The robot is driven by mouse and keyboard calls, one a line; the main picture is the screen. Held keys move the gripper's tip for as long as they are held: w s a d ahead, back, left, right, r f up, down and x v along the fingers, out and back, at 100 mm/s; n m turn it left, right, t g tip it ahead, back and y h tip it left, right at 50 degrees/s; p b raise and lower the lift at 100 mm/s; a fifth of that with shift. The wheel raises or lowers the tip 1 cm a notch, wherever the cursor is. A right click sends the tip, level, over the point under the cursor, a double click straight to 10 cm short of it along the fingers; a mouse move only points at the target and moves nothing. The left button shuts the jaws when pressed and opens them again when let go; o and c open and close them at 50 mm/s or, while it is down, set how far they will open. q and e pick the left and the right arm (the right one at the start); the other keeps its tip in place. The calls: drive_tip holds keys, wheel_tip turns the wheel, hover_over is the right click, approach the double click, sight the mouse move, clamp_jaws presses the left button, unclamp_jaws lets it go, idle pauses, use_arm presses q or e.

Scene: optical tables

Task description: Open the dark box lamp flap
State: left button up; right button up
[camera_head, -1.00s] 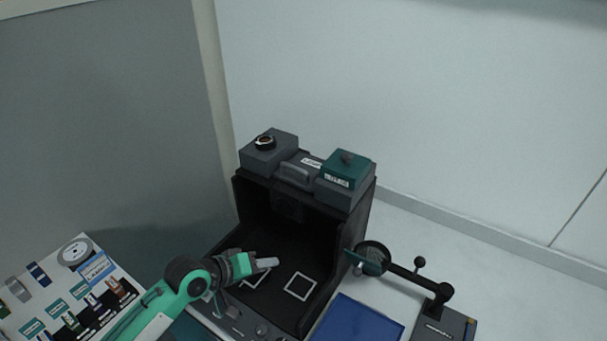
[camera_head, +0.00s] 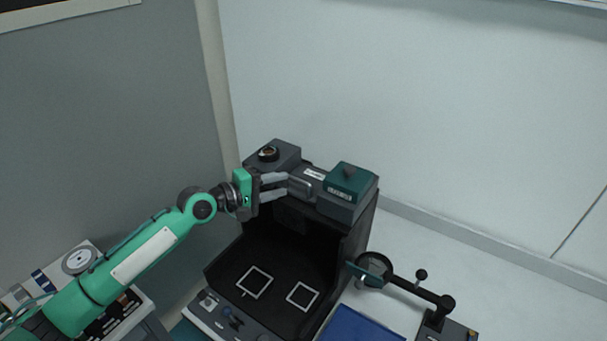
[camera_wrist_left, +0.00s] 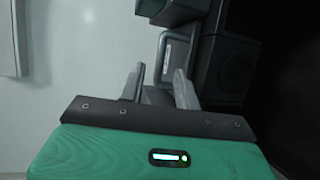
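The dark box (camera_head: 236,252) is a black, open-fronted cabinet. On its top, a grey flap (camera_head: 314,174) with a pale label and a raised handle (camera_head: 303,188) sits between two housings. My left gripper (camera_head: 286,184) is at the box's top front edge. Its two grey fingers are apart and point at the handle. In the left wrist view the open fingers (camera_wrist_left: 160,74) have the handle (camera_wrist_left: 164,58) just ahead of their tips, roughly centred between them. Whether the fingers touch it cannot be told. The flap appears down. My right gripper is not in view.
A grey housing with a round port (camera_head: 268,154) is left of the flap, a teal-lidded block (camera_head: 347,182) right of it. Two white square outlines mark the box floor. A jointed magnifier arm (camera_head: 410,284) and blue mat (camera_head: 358,326) are at right.

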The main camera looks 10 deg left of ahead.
sight(295, 181)
use_arm(q)
drive_tip(key=p+x, duration=0.2)
drive_tip(key=x, duration=0.5)
drive_tip(key=shift+w+d+f, duration=0.15)
drive_tip(key=shift+w+d, duration=0.15)
drive_tip(key=shift+d, duration=0.05)
clamp_jaws()
